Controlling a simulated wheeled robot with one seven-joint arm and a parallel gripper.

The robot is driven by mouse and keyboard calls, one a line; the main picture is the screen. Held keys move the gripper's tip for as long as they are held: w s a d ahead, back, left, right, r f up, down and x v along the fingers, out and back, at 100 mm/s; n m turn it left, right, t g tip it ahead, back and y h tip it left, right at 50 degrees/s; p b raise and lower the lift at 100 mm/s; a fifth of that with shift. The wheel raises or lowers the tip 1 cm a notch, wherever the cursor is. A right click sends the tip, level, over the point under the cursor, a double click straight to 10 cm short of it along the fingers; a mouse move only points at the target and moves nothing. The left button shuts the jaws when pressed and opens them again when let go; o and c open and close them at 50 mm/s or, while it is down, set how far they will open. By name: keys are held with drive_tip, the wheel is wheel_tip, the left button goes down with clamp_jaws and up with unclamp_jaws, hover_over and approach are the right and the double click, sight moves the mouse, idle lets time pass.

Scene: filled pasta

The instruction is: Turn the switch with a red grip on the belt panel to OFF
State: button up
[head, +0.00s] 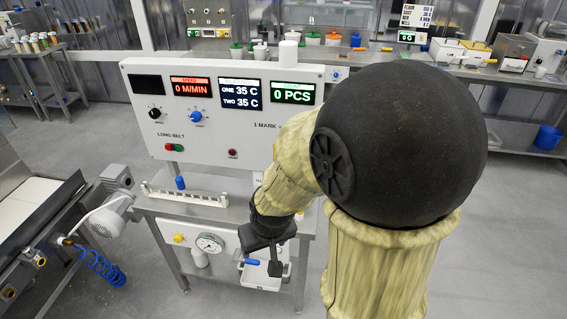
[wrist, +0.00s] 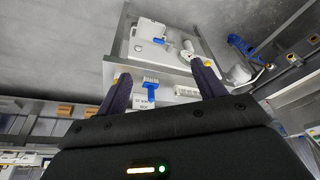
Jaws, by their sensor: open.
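The belt panel (head: 215,140) is a white upright board with displays and LONG BELT printed on it. It bears a black knob (head: 155,113), a blue knob (head: 196,117), a red and a green button (head: 173,147), and a small dark red round part (head: 233,153). I cannot make out a switch with a red grip; my arm hides the panel's right part. My gripper (head: 262,264) is low in front of the bench, below the panel, pointing down. In the wrist view my gripper (wrist: 160,76) is open, with nothing between its fingers.
A bench with a white rack (head: 185,195) stands under the panel. Below it are a gauge (head: 209,243) and a blue-handled valve (head: 250,262), close to my gripper. A motor (head: 110,215) and a blue coiled hose (head: 103,268) are at the left. Floor lies clear beyond.

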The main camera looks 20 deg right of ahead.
drive_tip(key=w+f+m+t+h+b, duration=0.1)
drive_tip(key=w+f+t+b, duration=0.15)
drive_tip(key=w, duration=0.65)
drive_tip(key=w+f+m+t+b, duration=0.1)
drive_tip(key=w+f+m+t, duration=0.2)
drive_tip(key=w, duration=0.5)
drive_tip(key=w+d+f+m+t+h+b, duration=0.3)
drive_tip(key=w+d+m+t+h, duration=0.1)
drive_tip(key=d+h, duration=0.6)
drive_tip(key=shift+w+f+m+t, duration=0.2)
drive_tip(key=shift+m+t, duration=0.35)
drive_tip(key=shift+m, duration=0.25)
drive_tip(key=p+x, duration=0.3)
drive_tip(key=x, duration=1.4)
drive_tip(key=shift+d+r+p, duration=0.15)
drive_tip(key=shift+d+p, duration=0.1)
drive_tip(key=shift+p, duration=0.1)
drive_tip(key=shift+w, duration=0.1)
drive_tip(key=shift+c, duration=0.4)
